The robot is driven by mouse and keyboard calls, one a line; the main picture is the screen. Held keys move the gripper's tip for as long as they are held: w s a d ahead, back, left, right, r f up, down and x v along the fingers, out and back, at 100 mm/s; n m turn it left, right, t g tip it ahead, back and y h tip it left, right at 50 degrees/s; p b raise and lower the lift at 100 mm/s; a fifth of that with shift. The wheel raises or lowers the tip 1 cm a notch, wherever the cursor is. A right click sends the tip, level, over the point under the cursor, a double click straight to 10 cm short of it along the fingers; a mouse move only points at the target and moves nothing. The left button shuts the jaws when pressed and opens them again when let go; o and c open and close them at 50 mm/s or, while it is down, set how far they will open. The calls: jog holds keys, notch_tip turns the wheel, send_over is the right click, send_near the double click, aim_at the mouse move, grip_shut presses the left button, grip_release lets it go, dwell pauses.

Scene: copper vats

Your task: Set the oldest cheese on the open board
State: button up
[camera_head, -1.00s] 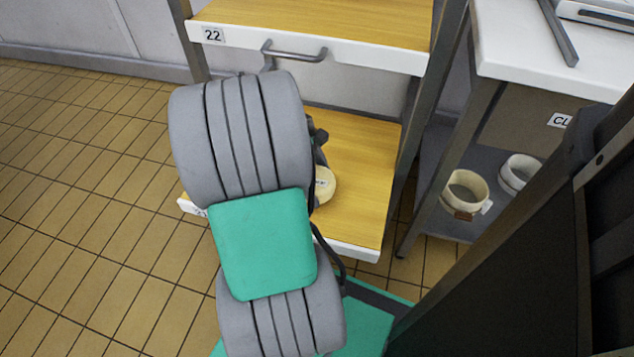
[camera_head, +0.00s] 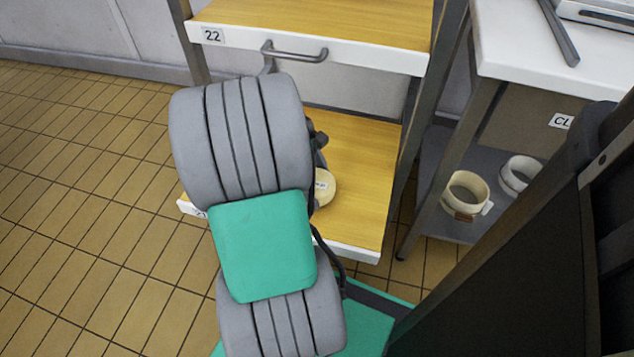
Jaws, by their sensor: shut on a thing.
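A pale round cheese (camera_head: 325,187) shows at the lower wooden board (camera_head: 362,165), just right of my arm. Its left part is hidden behind the arm, and writing on its top is too small to read. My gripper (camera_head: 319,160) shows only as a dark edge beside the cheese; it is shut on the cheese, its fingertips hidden. I cannot tell whether the cheese rests on the board or is held just above it. The lower board sticks out and is otherwise bare where I see it; its label is mostly covered. The upper board (camera_head: 330,15), labelled 22, looks empty.
A metal handle (camera_head: 295,52) juts from the upper board's front, close to my arm. Dark rack posts (camera_head: 432,110) stand at the right. A white-topped table (camera_head: 520,50) has two ring moulds (camera_head: 466,196) on its lower shelf. Tiled floor lies free at left.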

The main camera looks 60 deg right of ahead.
jog(key=shift+f, duration=0.6)
dwell(0.3)
jog(key=o, duration=1.8)
jog(key=shift+c, duration=0.2)
notch_tip(320, 180, up, 7)
jog(key=p, duration=0.9)
jog(key=shift+r, duration=0.1)
